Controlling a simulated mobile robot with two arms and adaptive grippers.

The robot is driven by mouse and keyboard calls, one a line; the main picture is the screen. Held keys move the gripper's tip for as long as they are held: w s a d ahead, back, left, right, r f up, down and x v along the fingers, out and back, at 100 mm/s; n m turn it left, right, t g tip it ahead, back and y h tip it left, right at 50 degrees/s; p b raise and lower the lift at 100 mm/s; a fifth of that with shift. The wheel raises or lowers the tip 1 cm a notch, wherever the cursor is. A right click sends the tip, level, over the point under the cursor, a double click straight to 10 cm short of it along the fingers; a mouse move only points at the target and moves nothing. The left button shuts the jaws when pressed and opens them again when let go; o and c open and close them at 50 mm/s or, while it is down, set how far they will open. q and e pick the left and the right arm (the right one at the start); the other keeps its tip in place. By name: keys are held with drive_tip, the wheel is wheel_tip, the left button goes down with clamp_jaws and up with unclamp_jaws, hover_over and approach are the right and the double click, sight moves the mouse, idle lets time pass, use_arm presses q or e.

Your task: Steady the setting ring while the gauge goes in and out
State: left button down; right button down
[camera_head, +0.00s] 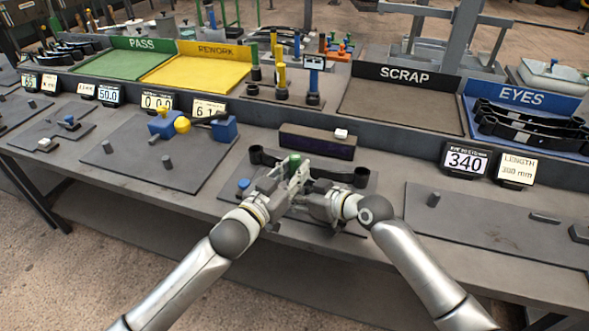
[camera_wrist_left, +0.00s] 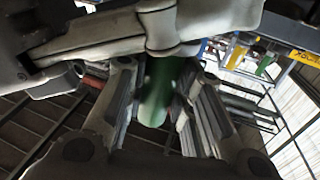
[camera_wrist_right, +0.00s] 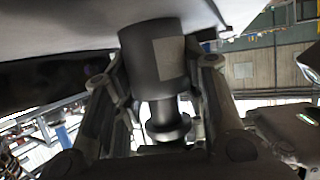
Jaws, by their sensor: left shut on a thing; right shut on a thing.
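My left gripper (camera_head: 291,180) is shut on a green cylindrical handle, seemingly the gauge's (camera_head: 295,160). The handle fills the space between the fingers in the left wrist view (camera_wrist_left: 157,92). My right gripper (camera_head: 314,204) comes in from the right, close beside the left one. In the right wrist view it is shut on a dark grey stepped cylinder (camera_wrist_right: 150,58) with a lighter square patch, seemingly the setting ring. In the head view the grippers hide this piece. I cannot tell whether the gauge is inside it.
A black link with an eye at each end (camera_head: 362,176) lies behind the grippers. A dark display box (camera_head: 316,143) stands beyond. A blue knob (camera_head: 243,184) is left of the grippers. The SCRAP tray (camera_head: 400,103) is empty; the EYES tray holds black links (camera_head: 520,125).

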sight(292, 163)
use_arm(q)
drive_tip(key=shift+f, duration=0.65)
idle(0.8)
drive_tip(key=shift+r, duration=0.2)
drive_tip(key=shift+r, duration=1)
drive_tip(key=shift+f, duration=1.2)
idle(2.2)
drive_tip(key=shift+r, duration=0.1)
drive_tip(key=shift+r, duration=2.3)
